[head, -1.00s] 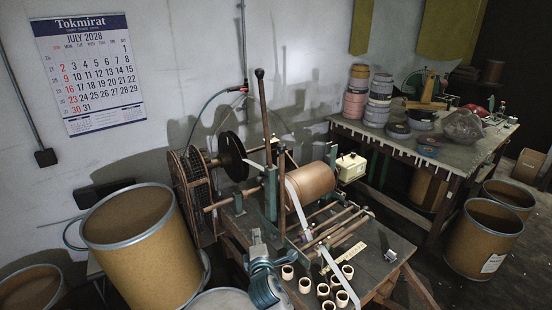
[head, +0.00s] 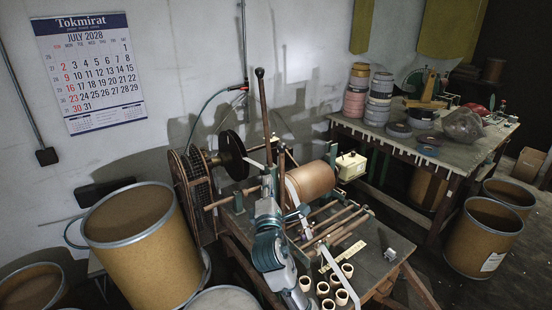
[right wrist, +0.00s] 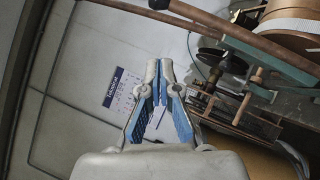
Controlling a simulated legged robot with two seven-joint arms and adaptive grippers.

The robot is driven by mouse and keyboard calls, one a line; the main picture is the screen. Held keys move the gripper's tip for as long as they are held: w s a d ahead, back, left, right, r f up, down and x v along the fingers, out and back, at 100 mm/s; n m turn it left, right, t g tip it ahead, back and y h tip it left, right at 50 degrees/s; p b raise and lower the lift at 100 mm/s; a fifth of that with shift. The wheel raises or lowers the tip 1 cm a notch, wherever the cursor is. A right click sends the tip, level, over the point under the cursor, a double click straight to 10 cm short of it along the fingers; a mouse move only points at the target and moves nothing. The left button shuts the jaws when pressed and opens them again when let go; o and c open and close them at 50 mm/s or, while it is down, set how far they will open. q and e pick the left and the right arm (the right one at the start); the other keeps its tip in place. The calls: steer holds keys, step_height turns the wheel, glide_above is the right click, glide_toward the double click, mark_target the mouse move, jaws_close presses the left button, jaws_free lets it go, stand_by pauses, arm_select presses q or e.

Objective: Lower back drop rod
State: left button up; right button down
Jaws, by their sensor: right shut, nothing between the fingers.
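A tall upright brown rod with a dark knob (head: 264,115) rises from the winding machine in the head view. A shorter upright rod (head: 282,180) stands just right of it. I cannot tell for certain which is the back drop rod. My right gripper (head: 268,188) is in front of the machine, low by the tall rod, and partly blends with the green frame. In the right wrist view my right gripper (right wrist: 160,66) is shut and empty, below a brown rod (right wrist: 238,42) that crosses the top. My left gripper is not in view.
A brown roll (head: 312,181) sits on the machine, with a white tape strip running down. Several small cores (head: 342,297) stand on the front of the bench. A large drum (head: 145,245) is at left. A side table (head: 450,160) with stacked tape rolls is at right.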

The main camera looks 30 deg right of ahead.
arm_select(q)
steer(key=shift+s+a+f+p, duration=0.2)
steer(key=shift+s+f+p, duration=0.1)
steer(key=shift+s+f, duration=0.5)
arm_select(e)
steer(key=w+d+r, duration=0.3)
steer(key=w+d, duration=0.3)
steer(key=shift+w+d+r, duration=0.15)
steer(key=shift+w+d, duration=0.05)
steer(key=shift+d, duration=0.2)
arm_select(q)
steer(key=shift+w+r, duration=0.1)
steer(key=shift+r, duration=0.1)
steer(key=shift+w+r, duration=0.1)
